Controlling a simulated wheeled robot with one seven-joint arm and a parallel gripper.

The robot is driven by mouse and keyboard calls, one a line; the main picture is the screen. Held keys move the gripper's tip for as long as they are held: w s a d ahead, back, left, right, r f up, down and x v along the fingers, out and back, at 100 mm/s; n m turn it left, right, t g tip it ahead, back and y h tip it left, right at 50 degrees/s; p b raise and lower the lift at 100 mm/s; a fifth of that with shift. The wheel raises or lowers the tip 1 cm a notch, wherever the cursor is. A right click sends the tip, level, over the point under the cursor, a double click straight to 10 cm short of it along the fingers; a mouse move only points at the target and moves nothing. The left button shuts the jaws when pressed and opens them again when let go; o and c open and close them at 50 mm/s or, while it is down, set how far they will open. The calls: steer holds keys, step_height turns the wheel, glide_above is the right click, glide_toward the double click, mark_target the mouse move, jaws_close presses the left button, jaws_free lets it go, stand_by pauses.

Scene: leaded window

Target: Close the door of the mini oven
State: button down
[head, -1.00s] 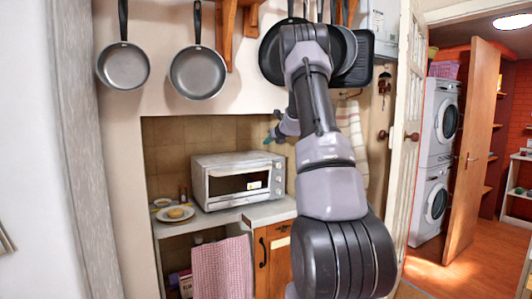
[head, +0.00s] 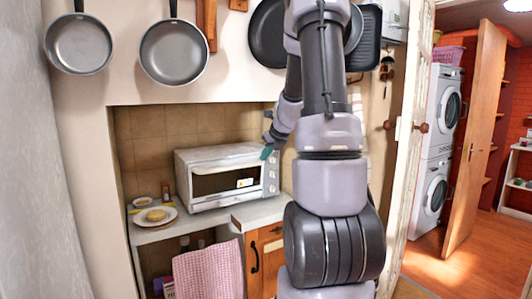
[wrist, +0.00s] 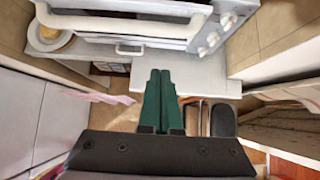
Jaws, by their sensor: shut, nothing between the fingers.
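The white mini oven (head: 222,155) stands on the counter in the alcove. Its door (head: 222,183) has a window in a white frame and looks close to upright; I cannot tell if it is fully shut. In the wrist view the oven's front (wrist: 150,38) is at the top, with a pale handle bar (wrist: 125,22) and knobs (wrist: 220,35) at right. My gripper (head: 267,152) overlaps the oven's upper right front corner in the head view. In the wrist view its green fingers (wrist: 160,75) are together, empty, and below the oven front, with no clear contact.
A plate with food (head: 155,215) sits left of the oven on the counter (head: 262,210). A wooden cabinet (head: 265,260) and pink cloth (head: 208,272) are below. Pans (head: 172,52) hang above. An open doorway with floor (head: 425,270) is at right.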

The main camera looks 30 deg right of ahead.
steer(key=w+f, duration=0.4)
steer(key=w, duration=0.4)
steer(key=shift+f, duration=0.25)
steer(key=shift+a+r, duration=0.1)
steer(key=shift+a, duration=0.05)
